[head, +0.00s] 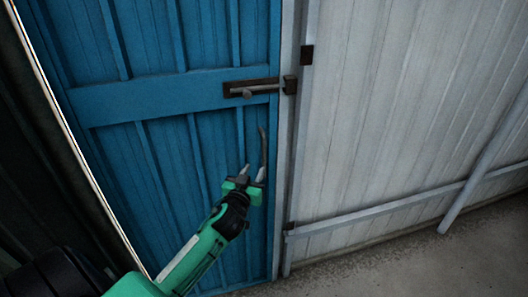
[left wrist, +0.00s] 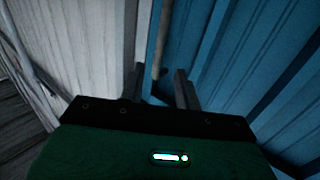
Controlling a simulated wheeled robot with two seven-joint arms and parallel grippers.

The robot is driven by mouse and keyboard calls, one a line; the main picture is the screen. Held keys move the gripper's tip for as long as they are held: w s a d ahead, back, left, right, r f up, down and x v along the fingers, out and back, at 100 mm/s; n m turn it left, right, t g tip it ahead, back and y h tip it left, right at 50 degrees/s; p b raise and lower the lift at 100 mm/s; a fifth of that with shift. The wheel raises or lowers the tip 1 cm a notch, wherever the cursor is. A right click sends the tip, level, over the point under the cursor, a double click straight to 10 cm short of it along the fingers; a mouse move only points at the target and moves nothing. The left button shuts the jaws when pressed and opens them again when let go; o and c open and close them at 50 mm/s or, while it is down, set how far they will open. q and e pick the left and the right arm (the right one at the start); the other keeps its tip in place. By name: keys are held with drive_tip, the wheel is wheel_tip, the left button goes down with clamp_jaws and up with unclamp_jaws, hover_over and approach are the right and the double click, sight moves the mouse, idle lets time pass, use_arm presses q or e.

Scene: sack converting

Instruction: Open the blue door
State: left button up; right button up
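The blue door (head: 165,50) fills the left half of the head view and looks closed against the pale post on its right. A dark slide bolt (head: 262,86) lies across its right edge; its bar appears to reach the keeper (head: 290,85) on the post. Below it is an upright grey pull handle (head: 263,150). My left gripper (head: 252,172) is open at the handle's lower part. In the left wrist view the handle (left wrist: 161,35) rises between the two spread fingers (left wrist: 160,85); I cannot tell whether they touch it. My right gripper is not in view.
A pale corrugated wall (head: 400,100) with dark hinges stands right of the post. A pale diagonal bar (head: 485,160) leans across it at the far right. Bare concrete floor (head: 420,268) shows at lower right. A bright strip runs along the door's left edge.

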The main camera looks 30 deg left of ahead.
sight(263, 154)
use_arm(q)
drive_tip(key=p+x, duration=0.2)
drive_tip(key=x, duration=0.9)
drive_tip(key=shift+f, duration=0.15)
clamp_jaws()
